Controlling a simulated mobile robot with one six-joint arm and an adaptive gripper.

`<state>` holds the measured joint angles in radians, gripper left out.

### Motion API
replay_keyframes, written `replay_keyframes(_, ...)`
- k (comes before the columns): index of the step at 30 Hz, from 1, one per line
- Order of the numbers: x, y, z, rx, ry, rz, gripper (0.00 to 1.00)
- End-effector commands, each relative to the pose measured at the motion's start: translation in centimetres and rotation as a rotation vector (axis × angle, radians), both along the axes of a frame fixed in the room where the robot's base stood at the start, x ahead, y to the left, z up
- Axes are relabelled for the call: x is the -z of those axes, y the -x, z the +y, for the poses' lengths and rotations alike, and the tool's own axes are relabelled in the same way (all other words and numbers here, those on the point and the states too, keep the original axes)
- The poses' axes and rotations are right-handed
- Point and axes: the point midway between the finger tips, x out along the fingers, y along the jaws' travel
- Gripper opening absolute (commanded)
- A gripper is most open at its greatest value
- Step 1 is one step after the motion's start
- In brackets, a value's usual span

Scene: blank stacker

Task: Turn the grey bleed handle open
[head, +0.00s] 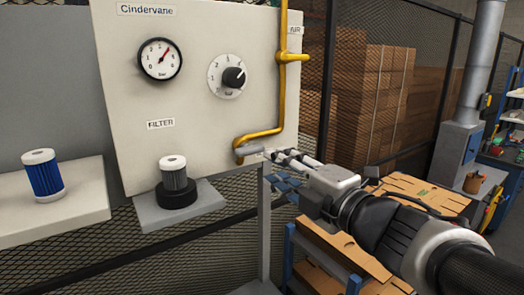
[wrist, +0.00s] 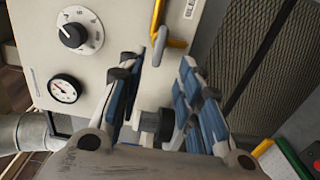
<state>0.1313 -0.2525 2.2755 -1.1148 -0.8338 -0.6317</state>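The grey bleed handle (head: 249,149) is a short bar at the lower end of the yellow pipe (head: 283,100), near the panel's lower right. In the wrist view the grey handle (wrist: 160,45) shows just beyond the fingertips, between their lines. My gripper (head: 273,167) is to the right of the handle. In the wrist view my gripper (wrist: 160,68) is open, with blue pads facing each other. I cannot tell whether a finger touches the handle.
The panel (head: 200,120) carries a pressure gauge (head: 160,59) and a black knob (head: 234,77). A filter (head: 173,172) stands on a small shelf below, and a blue filter (head: 42,175) on a ledge at left. A cardboard-topped cart (head: 420,190) stands behind my arm.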

Motion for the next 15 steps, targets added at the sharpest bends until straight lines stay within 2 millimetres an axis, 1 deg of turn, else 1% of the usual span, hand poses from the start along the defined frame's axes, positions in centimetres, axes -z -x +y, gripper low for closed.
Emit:
replay_keyframes(1, 0.1, -1.0, 0.9, -0.006, 0.0, 0.001, 0.33)
replay_keyframes(9, 0.0, -5.9, 4.1, -0.003, 0.0, 0.001, 0.33)
replay_keyframes(15, 0.0, -8.4, 5.7, 0.0, -0.002, 0.001, 0.33)
